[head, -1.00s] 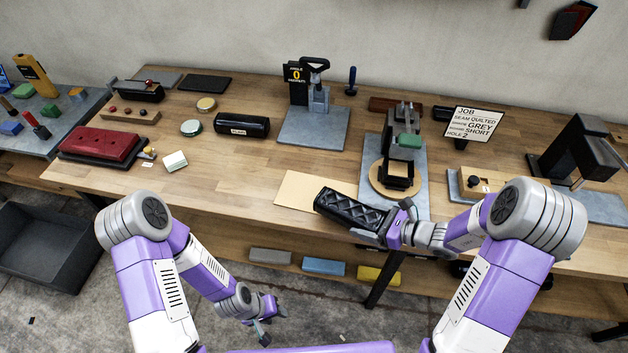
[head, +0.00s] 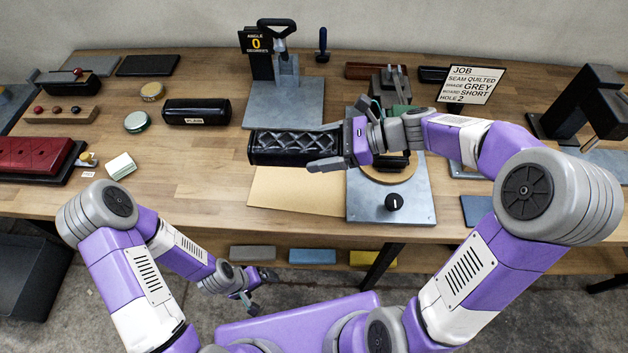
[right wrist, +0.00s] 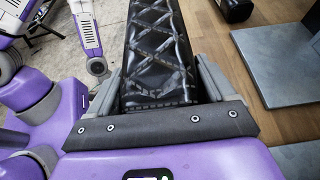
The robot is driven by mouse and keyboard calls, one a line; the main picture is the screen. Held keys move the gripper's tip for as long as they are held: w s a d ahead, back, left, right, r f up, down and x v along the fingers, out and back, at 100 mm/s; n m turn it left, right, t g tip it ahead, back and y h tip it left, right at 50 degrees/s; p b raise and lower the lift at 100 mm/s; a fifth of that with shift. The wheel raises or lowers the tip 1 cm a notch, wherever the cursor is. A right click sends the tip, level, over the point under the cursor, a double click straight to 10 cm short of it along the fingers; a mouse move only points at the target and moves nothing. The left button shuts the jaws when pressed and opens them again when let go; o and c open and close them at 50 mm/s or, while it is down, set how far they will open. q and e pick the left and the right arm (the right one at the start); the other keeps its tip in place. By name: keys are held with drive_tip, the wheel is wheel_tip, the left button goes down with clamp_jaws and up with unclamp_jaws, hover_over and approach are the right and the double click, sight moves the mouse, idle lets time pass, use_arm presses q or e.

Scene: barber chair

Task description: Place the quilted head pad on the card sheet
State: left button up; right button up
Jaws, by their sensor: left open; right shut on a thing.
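The quilted head pad (head: 292,147) is black with diamond stitching. My right gripper (head: 335,150) is shut on its right end, and the pad points left, over the far edge of the card sheet. The pad also fills the middle of the right wrist view (right wrist: 158,50), between the fingers (right wrist: 160,88). The card sheet (head: 296,192) is a tan sheet flat on the table near its front edge; its far part is hidden by the pad. I cannot tell whether the pad touches it. My left gripper (head: 252,290) is open and empty, low in front of the table.
A grey metal plate (head: 415,205) with a black knob and a round wooden disc lies right of the card. A press on a grey base (head: 283,103) stands behind the pad. A black roll labelled PLAIN (head: 197,111) lies left. Bare wood lies left of the card.

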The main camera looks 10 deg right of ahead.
sight(320, 188)
use_arm(q)
wheel_tip(320, 188, down, 5)
drive_tip(key=b, duration=0.4)
drive_tip(key=shift+f, duration=0.1)
use_arm(e)
wheel_tip(320, 188, down, 13)
drive_tip(key=shift+w+r, duration=0.1)
drive_tip(key=shift+f+b, duration=0.2)
drive_tip(key=shift+b, duration=0.15)
drive_tip(key=o, duration=1.1)
drive_tip(key=shift+r, duration=0.15)
drive_tip(key=shift+d+r+p, duration=0.2)
drive_tip(key=shift+d+p, duration=0.1)
drive_tip(key=p+v, duration=0.3)
drive_tip(key=v, duration=0.7)
drive_tip(key=shift+d, duration=0.3)
use_arm(q)
wheel_tip(320, 188, up, 4)
drive_tip(key=shift+f, duration=0.25)
use_arm(e)
drive_tip(key=shift+s+d+r, duration=0.15)
drive_tip(key=shift+s+d, duration=0.15)
